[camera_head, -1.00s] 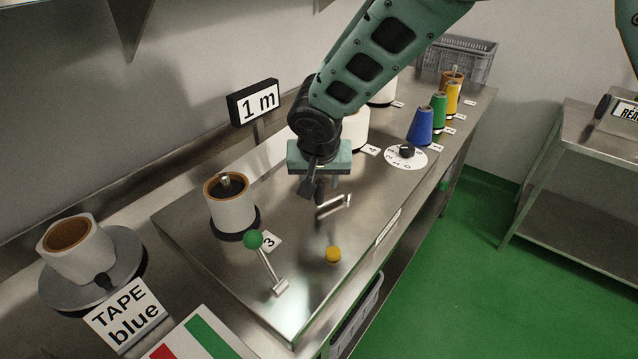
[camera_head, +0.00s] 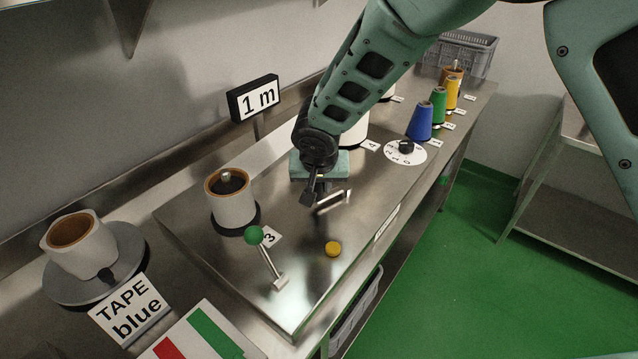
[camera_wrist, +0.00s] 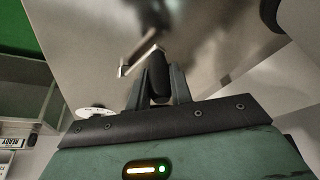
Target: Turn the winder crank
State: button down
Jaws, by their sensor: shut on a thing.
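The winder crank (camera_head: 334,200) is a silver bent bar on the steel worktop, in the middle of the head view. My gripper (camera_head: 311,191) is at the crank's left end in the head view. In the wrist view my gripper (camera_wrist: 160,88) has its two fingers on either side of the dark grip and is shut on it. The far end of the crank is blurred in the wrist view.
A green-knobbed lever (camera_head: 265,256) and a yellow button (camera_head: 333,249) are in front. A white roll (camera_head: 232,198) stands left, beneath the "1 m" sign (camera_head: 255,98). A numbered dial (camera_head: 405,151) and coloured cones (camera_head: 420,122) lie to the right.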

jog(key=shift+w+a+f+m+b, duration=0.1)
jog(key=shift+w+a+m+b, duration=0.1)
jog(key=shift+m+b, duration=0.3)
jog(key=shift+w+a+f+m+b, duration=0.1)
jog(key=shift+w+m+b, duration=0.1)
jog(key=shift+b, duration=0.5)
jog(key=shift+w+a+m+h+b, duration=0.2)
jog(key=shift+w+m+h+b, duration=0.25)
jog(key=shift+m+b, duration=0.4)
jog(key=shift+w+a+r+m+h+b, duration=0.15)
jog(key=shift+w+m+h+b, duration=0.6)
jog(key=shift+m+b, duration=0.4)
jog(key=shift+w+r+m+g, duration=0.1)
jog(key=shift+w+m+g, duration=0.3)
jog(key=shift+w+m, duration=0.5)
jog(key=shift+s, duration=0.1)
jog(key=c, duration=1.3)
grip_release()
jog(key=shift+o, duration=0.2)
